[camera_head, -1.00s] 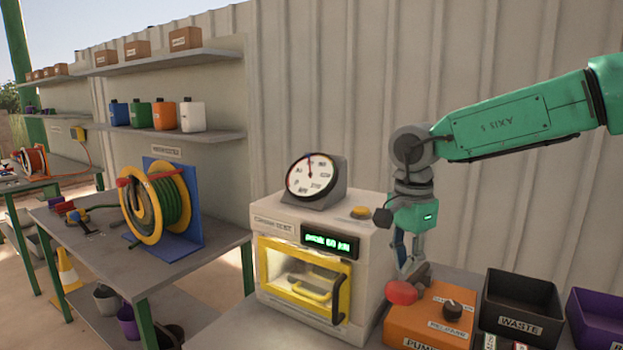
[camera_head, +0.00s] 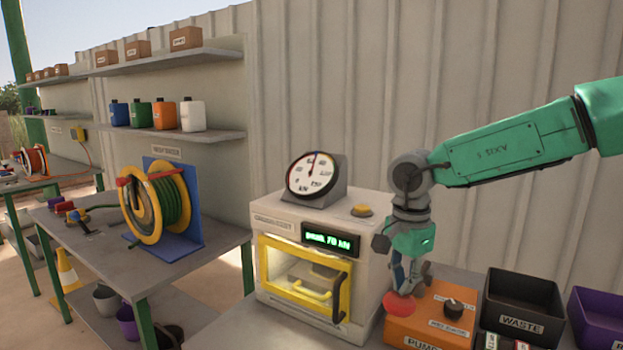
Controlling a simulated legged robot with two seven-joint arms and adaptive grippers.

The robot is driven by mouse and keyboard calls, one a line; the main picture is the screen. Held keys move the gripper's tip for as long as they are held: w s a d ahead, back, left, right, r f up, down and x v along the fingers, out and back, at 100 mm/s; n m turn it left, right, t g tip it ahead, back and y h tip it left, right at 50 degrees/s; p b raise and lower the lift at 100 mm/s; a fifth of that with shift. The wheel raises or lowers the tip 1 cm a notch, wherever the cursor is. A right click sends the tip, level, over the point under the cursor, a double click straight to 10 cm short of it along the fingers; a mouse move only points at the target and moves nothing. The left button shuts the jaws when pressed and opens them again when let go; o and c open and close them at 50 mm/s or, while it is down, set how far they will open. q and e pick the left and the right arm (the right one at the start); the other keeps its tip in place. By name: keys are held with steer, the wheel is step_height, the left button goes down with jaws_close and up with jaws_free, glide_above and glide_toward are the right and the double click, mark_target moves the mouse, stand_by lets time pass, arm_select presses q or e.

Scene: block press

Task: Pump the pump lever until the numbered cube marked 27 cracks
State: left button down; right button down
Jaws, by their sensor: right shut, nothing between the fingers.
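The white press (camera_head: 275,233) stands on the bench with its yellow-framed door (camera_head: 262,277) closed. A block shape shows dimly behind the window; no number is readable on it. The green display (camera_head: 331,241) reads about "peak 70 kN". The dial gauge (camera_head: 317,176) sits on top of the press. The orange pump box (camera_head: 400,330) stands right of the press. The red knob of the pump lever (camera_head: 398,307) is at its left edge. My right gripper (camera_head: 410,287) is shut and empty, pointing down right at the red knob, seemingly touching it. My left gripper is out of view.
A black waste bin (camera_head: 522,325) and a purple bin (camera_head: 597,322) stand right of the pump box. A yellow button (camera_head: 361,210) is on the press top. A hose reel (camera_head: 158,205) stands on the left table.

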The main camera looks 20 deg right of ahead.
steer(key=shift+f+b, duration=0.45)
steer(key=shift+f, duration=2.35)
steer(key=shift+r, duration=0.1)
step_height(320, 180, up, 14)
steer(key=p, duration=1.5)
steer(key=shift+f+p, duration=0.2)
steer(key=shift+p, duration=0.15)
